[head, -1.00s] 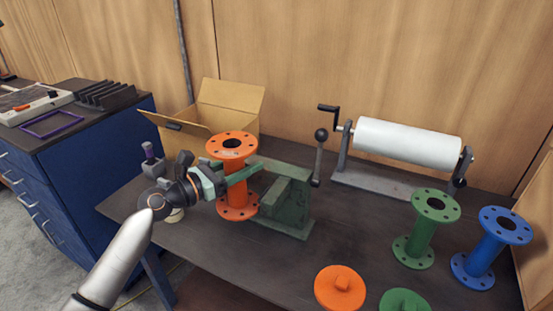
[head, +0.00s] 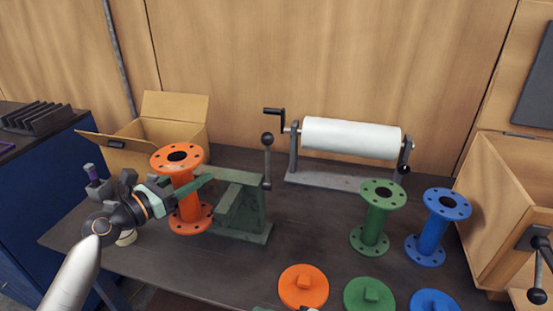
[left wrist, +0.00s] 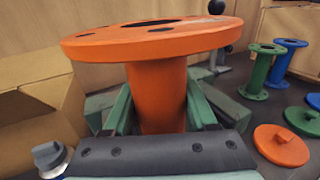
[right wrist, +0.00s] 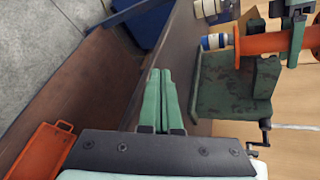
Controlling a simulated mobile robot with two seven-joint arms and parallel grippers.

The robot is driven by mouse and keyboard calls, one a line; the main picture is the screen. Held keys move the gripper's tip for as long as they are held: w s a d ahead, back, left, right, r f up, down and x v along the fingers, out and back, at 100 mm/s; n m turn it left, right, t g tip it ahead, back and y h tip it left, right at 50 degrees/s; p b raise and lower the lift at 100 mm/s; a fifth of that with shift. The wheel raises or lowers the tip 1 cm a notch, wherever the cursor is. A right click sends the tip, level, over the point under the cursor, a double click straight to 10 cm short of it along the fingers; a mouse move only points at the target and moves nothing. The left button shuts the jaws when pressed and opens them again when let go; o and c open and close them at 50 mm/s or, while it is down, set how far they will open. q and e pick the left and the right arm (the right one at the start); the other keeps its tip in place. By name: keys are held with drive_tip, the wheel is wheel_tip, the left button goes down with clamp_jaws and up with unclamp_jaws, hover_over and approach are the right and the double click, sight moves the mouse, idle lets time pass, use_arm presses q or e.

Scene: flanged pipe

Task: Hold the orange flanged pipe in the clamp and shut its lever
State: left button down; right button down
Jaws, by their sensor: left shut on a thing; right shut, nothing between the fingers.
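The orange flanged pipe (head: 186,190) stands upright at the left end of the green clamp (head: 250,212). My left gripper (head: 190,187) is shut on the pipe's neck between its flanges. In the left wrist view the pipe (left wrist: 158,95) fills the middle, with a green finger on each side. I cannot tell whether the pipe touches the clamp jaws. The clamp's lever (head: 267,160) stands upright with a dark ball on top. My right gripper (right wrist: 163,100) is shut and empty, low by the table's front side. The right wrist view also shows the pipe (right wrist: 272,43) and clamp (right wrist: 225,90).
Green (head: 376,218) and blue (head: 434,228) flanged pipes stand on the right. Orange (head: 303,288), green (head: 369,295) and blue discs lie along the front. A white roller (head: 350,137) with a crank stands behind. An open cardboard box (head: 175,108) is behind the pipe. An orange tray (right wrist: 40,150) sits low.

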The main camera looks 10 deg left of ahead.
drive_tip(key=w+d+r+n+t+h, duration=0.2)
drive_tip(key=w+d+r+t+h, duration=0.1)
drive_tip(key=w+d+r+t, duration=1.2)
drive_tip(key=s+d+r+n+t+h, duration=0.2)
drive_tip(key=d+r+t+h, duration=0.1)
drive_tip(key=d+r, duration=0.75)
drive_tip(key=s+d+r+n+t+h, duration=0.1)
drive_tip(key=d+r+t+h, duration=0.15)
drive_tip(key=d+r, duration=0.85)
drive_tip(key=m+g+y, duration=0.7)
drive_tip(key=g, duration=0.4)
approach(268, 161)
drive_tip(key=w+d, duration=0.3)
drive_tip(key=w, duration=0.2)
drive_tip(key=w+a, duration=0.3)
drive_tip(key=a, duration=0.4)
drive_tip(key=shift+w+r, duration=0.2)
drive_tip(key=shift+w, duration=0.05)
